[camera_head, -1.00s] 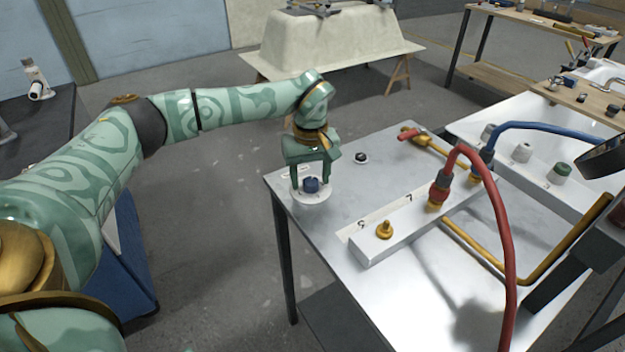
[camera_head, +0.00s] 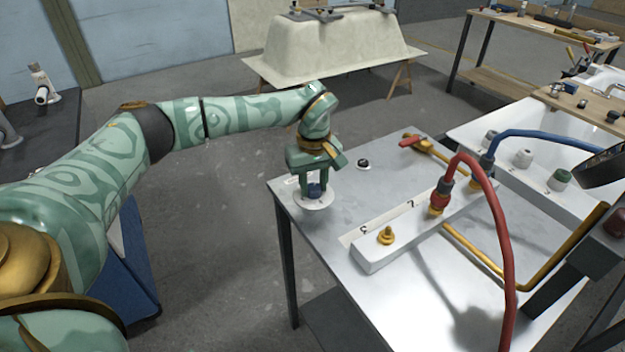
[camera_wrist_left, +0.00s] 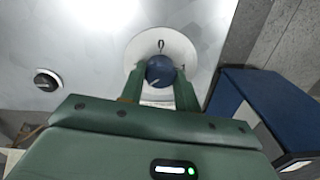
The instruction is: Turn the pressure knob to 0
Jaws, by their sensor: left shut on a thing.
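In the left wrist view the knob (camera_wrist_left: 160,70) is between the two green fingers. A black 0 shows on the white dial plate (camera_wrist_left: 180,38), just beyond the knob. The knob carries a small light mark, but I cannot tell exactly where it points. My right gripper is not in view.
A small black knob (camera_head: 363,164) stands to the right. A white manifold block (camera_head: 375,257) with brass fittings, a red hose (camera_head: 497,220) and a blue hose (camera_head: 540,132) fill the table's right side. A bathtub shell (camera_head: 335,45) stands behind. The table's front left is clear.

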